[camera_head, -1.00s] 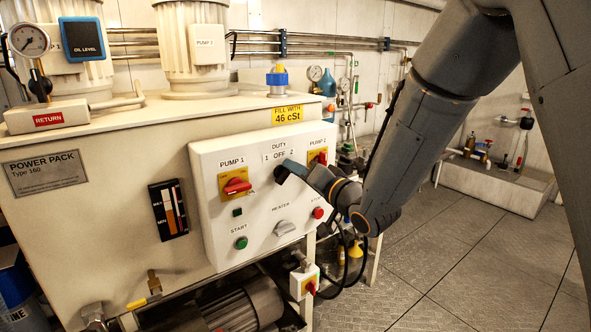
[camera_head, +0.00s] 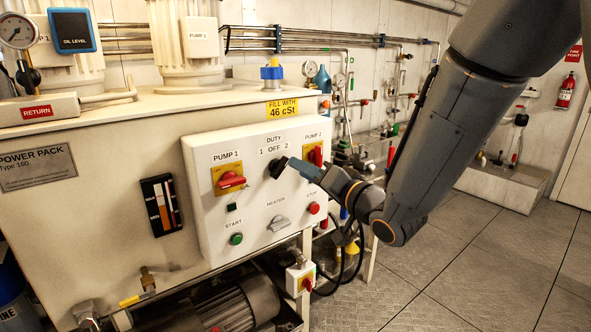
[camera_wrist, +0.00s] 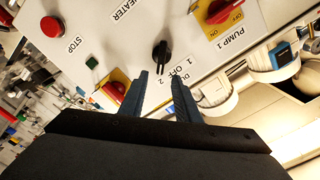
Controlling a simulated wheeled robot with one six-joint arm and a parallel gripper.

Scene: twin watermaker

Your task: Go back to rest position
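My gripper (camera_head: 291,166) is just off the white control panel (camera_head: 205,160), to the right of the black DUTY knob (camera_head: 277,168). In the wrist view my gripper (camera_wrist: 161,78) has its two blue-grey fingers apart, with nothing held between them. The knob (camera_wrist: 161,57) shows beyond the fingertips, still fixed to the panel. Its handle lies roughly in line with the "2" mark; I cannot tell surely which end is the pointer. One finger partly covers the panel lettering. My arm is bent in front of the panel's right side.
Red PUMP 1 (camera_head: 230,181) and PUMP 2 (camera_head: 315,155) switches, a green START button (camera_head: 236,239) and a red STOP button (camera_head: 314,208) are near my gripper. Pipes and valves line the back wall. Open floor (camera_head: 430,270) lies at the right.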

